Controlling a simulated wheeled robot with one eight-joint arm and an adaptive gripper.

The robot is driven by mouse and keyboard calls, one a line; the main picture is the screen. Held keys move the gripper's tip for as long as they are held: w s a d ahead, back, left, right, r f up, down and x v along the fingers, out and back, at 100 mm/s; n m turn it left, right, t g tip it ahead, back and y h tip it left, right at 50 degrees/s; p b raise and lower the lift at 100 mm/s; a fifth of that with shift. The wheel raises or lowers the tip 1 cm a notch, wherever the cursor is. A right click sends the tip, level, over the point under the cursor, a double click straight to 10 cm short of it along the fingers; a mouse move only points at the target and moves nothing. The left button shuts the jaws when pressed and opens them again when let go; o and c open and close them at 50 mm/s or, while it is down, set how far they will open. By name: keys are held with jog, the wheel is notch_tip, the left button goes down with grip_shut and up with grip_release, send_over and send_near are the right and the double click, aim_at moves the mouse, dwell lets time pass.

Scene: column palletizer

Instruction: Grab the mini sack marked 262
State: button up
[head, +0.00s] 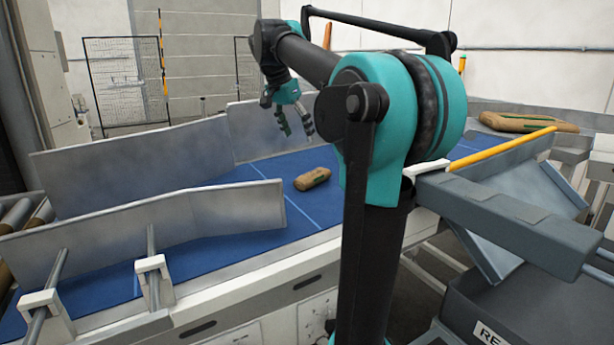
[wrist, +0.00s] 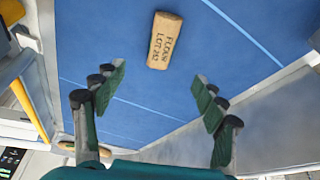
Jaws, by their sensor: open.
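A small brown sack (head: 313,179) lies flat on the blue conveyor belt (head: 130,270), between the metal guide plates. In the wrist view the sack (wrist: 164,40) shows dark print reading "FLOUR LOT" and a number that looks like 262, though the small digits are hard to read. My gripper (head: 293,121) hangs above the belt, up and to the left of the sack in the head view. Its two fingers are spread and empty in the wrist view (wrist: 160,93). The sack lies beyond the fingertips, apart from them.
Metal guide plates (head: 150,222) stand along the belt, with another plate (head: 130,165) on the far side. A larger brown sack (head: 527,122) lies at the right, behind a yellow rail (head: 500,148). The belt around the small sack is clear.

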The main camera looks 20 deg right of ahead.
send_near(311, 173)
jog(key=x, duration=0.3)
jog(key=s+x, duration=0.1)
jog(key=x, duration=0.1)
jog(key=shift+w+d+f, duration=0.1)
jog(key=shift+w+f, duration=0.05)
jog(key=shift+f, duration=0.1)
jog(key=shift+x, duration=2.65)
jog(key=shift+w, duration=0.15)
jog(key=shift+c, duration=0.3)
jog(key=c, duration=1.3)
jog(key=shift+r, duration=0.15)
